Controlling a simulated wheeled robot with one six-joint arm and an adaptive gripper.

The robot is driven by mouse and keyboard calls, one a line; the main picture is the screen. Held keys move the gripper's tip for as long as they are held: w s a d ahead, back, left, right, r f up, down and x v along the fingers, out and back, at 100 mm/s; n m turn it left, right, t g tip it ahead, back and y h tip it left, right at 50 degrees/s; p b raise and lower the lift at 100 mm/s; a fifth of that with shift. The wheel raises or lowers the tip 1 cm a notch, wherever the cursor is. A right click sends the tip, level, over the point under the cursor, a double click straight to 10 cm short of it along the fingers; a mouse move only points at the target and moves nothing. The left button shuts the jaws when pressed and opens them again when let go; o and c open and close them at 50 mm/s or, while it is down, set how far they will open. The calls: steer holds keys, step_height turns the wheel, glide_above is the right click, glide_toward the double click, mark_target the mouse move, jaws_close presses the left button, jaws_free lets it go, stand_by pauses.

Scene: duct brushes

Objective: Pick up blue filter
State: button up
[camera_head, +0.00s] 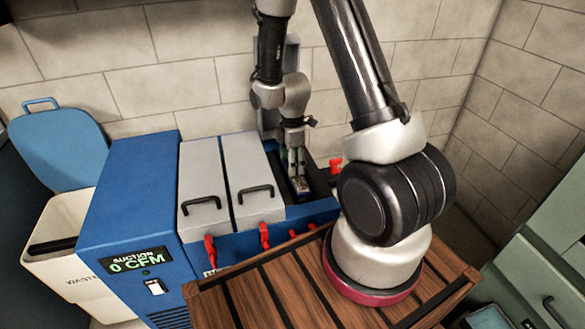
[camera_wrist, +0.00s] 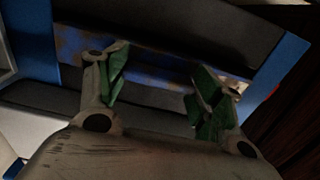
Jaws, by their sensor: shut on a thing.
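The blue filter (camera_wrist: 155,62) shows in the wrist view as a worn bar with blue and brown patches, lying across the dark open slot. In the head view only its small end (camera_head: 302,187) shows below the fingers. My gripper (camera_head: 297,165) points down into the third bay of the blue machine, right of the two closed grey lids. In the wrist view its green-padded fingers (camera_wrist: 165,88) are shut on the filter, one towards each end. The filter's lower part is hidden in the dark bay.
The blue machine (camera_head: 140,195) has a display reading 0 CFM and red latches (camera_head: 264,236) along its front. Two grey lids (camera_head: 215,180) are closed. A white waste bin (camera_head: 60,245) stands at left. A slatted wooden surface (camera_head: 235,305) is in front; green cabinets (camera_head: 555,240) stand at right.

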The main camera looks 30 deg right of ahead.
step_height(320, 180, up, 48)
steer(key=shift+r, duration=0.25)
stand_by(1.2)
steer(key=shift+s, duration=0.15)
stand_by(0.3)
